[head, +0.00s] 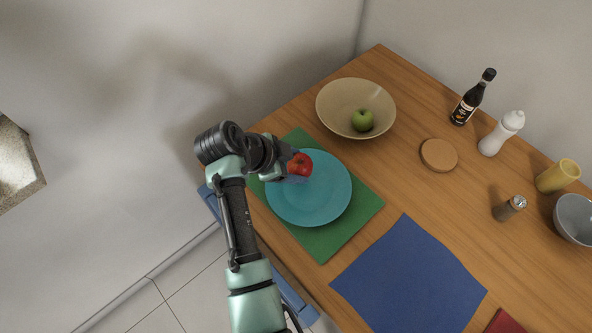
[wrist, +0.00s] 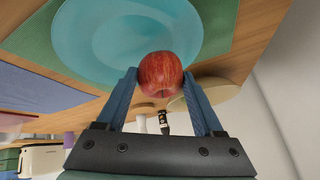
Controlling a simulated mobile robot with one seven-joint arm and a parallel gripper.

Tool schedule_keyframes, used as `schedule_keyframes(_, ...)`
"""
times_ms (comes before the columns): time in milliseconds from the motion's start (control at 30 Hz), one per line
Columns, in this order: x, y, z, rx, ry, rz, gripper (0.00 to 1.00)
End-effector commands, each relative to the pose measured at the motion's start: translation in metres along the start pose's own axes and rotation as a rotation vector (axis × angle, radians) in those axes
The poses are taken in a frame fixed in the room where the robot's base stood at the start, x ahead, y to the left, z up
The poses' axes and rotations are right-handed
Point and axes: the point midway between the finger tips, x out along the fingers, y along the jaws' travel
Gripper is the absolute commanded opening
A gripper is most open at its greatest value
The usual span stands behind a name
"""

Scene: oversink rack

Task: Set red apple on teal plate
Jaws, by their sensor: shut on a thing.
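The red apple (head: 300,165) is between the fingers of my gripper (head: 294,167), which is shut on it. In the wrist view the apple (wrist: 161,74) sits between the two blue fingertips (wrist: 160,78). The teal plate (head: 325,200) lies on a green mat on the wooden table. In the head view the apple overlaps the upper left part of the plate. In the wrist view the plate (wrist: 100,35) is beside and behind the apple. I cannot tell whether the apple touches the plate.
A beige bowl (head: 335,105) with a green apple (head: 362,120) stands behind the plate. The green mat (head: 345,235) lies beside a blue mat (head: 410,280). A cork coaster (head: 438,155), dark bottle (head: 473,98), white shaker (head: 501,133), yellow cup (head: 557,176) and grey bowl (head: 577,218) stand right.

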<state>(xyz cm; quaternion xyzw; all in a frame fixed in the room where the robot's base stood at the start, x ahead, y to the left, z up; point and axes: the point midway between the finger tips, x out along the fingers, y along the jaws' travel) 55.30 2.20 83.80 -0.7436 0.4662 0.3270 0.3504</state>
Motion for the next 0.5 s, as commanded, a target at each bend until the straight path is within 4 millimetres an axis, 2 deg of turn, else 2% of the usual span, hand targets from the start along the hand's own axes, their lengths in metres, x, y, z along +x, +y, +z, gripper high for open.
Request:
schedule_keyframes(200,0.024,0.007,0.016,-0.002,0.000,0.002,0.12)
schedule_keyframes(500,0.027,0.007,0.018,0.000,0.000,0.000,0.12)
